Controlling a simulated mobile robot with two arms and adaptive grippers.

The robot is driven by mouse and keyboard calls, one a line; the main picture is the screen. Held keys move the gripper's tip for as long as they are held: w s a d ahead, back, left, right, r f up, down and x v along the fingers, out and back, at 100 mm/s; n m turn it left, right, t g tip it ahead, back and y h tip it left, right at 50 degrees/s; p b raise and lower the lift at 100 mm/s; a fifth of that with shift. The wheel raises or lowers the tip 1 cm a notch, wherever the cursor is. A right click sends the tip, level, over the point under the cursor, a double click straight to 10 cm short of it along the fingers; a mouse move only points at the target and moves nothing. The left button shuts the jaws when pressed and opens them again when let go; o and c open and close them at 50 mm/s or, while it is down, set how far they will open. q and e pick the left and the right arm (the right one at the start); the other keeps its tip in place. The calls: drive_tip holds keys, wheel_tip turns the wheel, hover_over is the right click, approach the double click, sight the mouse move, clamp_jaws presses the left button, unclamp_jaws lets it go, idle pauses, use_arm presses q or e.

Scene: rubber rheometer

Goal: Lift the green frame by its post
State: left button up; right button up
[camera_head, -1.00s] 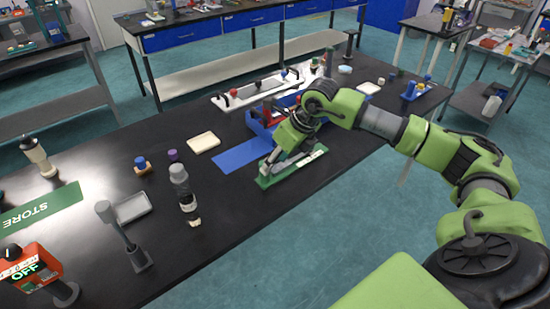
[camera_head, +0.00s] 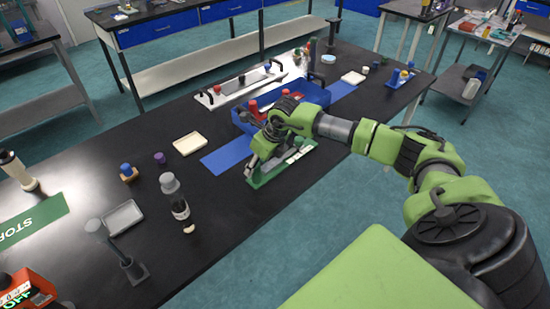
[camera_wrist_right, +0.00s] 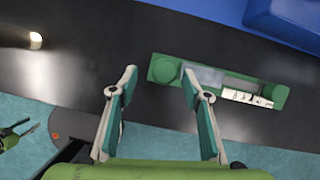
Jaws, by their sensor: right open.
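The green frame (camera_head: 284,164) lies on the black bench near its front edge, below the blue mat in the head view. In the right wrist view the green frame (camera_wrist_right: 222,82) is a long tray with a white marked strip. Its post, a round green knob (camera_wrist_right: 164,69), stands at its left end. My right gripper (camera_head: 251,170) is at this end of the frame. In the right wrist view the right gripper (camera_wrist_right: 159,75) is open and empty, its fingertips on either side of the post, apart from it. A small two-pronged shape (camera_wrist_right: 18,134) at that view's left edge may be my left gripper.
A blue mat (camera_head: 226,156) and a blue bin (camera_head: 310,96) lie behind the frame. Bare bench lies between bottle and frame.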

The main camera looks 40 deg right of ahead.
drive_tip(key=p+x, duration=0.1)
drive_tip(key=x, duration=0.2)
drive_tip(key=shift+w+d, duration=0.2)
drive_tip(key=shift+w+f, duration=0.25)
drive_tip(key=shift+f, duration=0.3)
drive_tip(key=shift+c, duration=0.7)
clamp_jaws()
use_arm(q)
drive_tip(key=shift+r, duration=0.9)
